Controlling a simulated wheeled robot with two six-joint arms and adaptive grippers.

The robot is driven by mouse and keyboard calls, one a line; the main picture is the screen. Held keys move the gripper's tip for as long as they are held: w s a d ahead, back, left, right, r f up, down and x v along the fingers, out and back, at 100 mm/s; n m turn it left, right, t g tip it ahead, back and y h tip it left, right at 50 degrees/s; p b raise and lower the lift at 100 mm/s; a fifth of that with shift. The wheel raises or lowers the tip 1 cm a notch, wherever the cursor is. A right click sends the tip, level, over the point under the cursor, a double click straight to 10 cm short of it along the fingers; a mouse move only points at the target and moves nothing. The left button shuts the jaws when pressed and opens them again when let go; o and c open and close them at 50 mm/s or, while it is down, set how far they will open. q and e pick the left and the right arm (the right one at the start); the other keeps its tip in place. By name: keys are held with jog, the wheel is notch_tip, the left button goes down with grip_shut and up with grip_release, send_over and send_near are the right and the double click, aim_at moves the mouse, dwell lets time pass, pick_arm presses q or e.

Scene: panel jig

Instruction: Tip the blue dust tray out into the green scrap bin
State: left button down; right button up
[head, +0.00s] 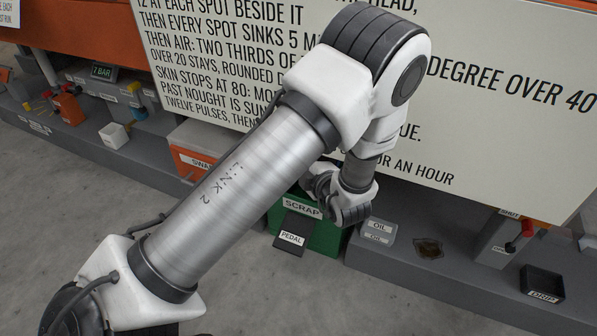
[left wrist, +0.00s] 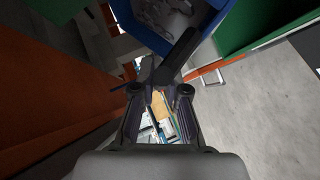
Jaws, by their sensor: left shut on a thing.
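The green scrap bin (head: 325,241) stands low behind my left arm in the head view, with a SCRAP label and a dark pedal plate (head: 290,238) at its front. My left gripper (left wrist: 160,92) shows in the left wrist view, shut on the blue dust tray (left wrist: 208,52) by what looks like a dark handle. The tray is at the top of that view, and grey shapes show inside it. Green walls (left wrist: 240,25), likely the bin, are beside it at the right. In the head view my arm hides the gripper and tray. My right gripper is not in view.
A large lettered panel (head: 480,90) stands behind the arm. An orange box (head: 195,160) is left of the bin. An OIL block (head: 378,231), a dark stain (head: 428,248) and a DRIP tray (head: 542,284) are on the grey ledge at the right. The front floor is clear.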

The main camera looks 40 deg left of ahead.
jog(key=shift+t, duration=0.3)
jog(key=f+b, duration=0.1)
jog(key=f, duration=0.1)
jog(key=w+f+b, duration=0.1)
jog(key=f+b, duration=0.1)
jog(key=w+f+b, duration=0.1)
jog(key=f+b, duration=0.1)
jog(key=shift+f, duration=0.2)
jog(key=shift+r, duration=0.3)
pick_arm(q)
notch_tip(320, 180, down, 3)
jog(key=n+t+y, duration=0.2)
jog(key=n, duration=0.1)
jog(key=shift+w+f+t+y, duration=0.15)
jog(key=shift+t+y, duration=0.15)
dwell(0.5)
